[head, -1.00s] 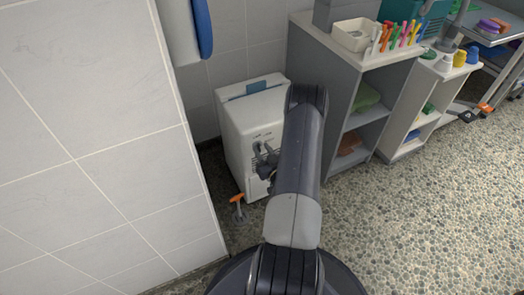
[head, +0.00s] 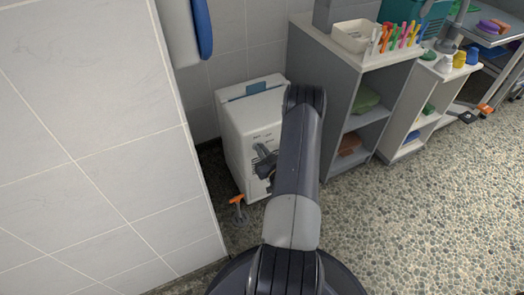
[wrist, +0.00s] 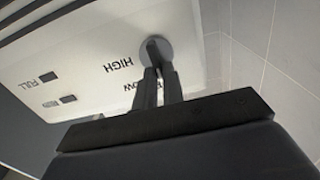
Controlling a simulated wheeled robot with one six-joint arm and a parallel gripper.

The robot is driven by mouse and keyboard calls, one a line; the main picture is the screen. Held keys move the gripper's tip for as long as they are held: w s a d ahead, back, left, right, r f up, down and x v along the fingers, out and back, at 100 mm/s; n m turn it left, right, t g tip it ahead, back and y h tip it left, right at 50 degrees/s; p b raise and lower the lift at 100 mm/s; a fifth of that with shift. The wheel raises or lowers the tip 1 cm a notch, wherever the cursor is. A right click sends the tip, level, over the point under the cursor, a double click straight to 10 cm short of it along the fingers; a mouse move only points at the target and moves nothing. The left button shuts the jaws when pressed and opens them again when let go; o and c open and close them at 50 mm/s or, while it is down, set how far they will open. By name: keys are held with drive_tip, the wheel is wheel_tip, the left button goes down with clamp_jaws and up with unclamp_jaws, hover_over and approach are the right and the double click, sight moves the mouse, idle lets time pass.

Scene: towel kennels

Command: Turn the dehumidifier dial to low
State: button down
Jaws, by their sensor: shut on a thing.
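The dehumidifier (head: 232,130) is a white box standing on the floor in the corner, in the head view. In the wrist view its white front panel (wrist: 100,55) carries a round grey dial (wrist: 156,46). The word HIGH shows beside the dial, and LOW is partly hidden behind my fingers. My gripper (wrist: 160,72) is shut on the dial, with both fingers close together at it. In the head view my gripper (head: 262,158) is at the front of the dehumidifier, partly hidden by my arm. The dial's exact pointing is hidden by the fingers.
A tiled wall (head: 100,130) stands close on the left. An orange-handled tool (head: 237,200) is beside the dehumidifier. The pebbled floor at right is open.

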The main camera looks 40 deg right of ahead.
drive_tip(key=shift+f+m, duration=0.1)
drive_tip(key=shift+m, duration=0.2)
drive_tip(key=shift+s+d+f+m+b, duration=0.1)
drive_tip(key=shift+d+m+b, duration=0.1)
drive_tip(key=shift+m+b, duration=0.85)
drive_tip(key=shift+w+d+m+b, duration=0.15)
drive_tip(key=shift+m+b, duration=0.35)
drive_tip(key=shift+m, duration=1.1)
drive_tip(key=shift+s+d+f+m+b, duration=0.1)
drive_tip(key=shift+s+d+m+b, duration=0.1)
drive_tip(key=shift+m+b, duration=0.85)
drive_tip(key=shift+m+p, duration=0.3)
drive_tip(key=shift+m, duration=0.2)
drive_tip(key=c, duration=1.5)
unclamp_jaws()
drive_tip(key=shift+r, duration=0.1)
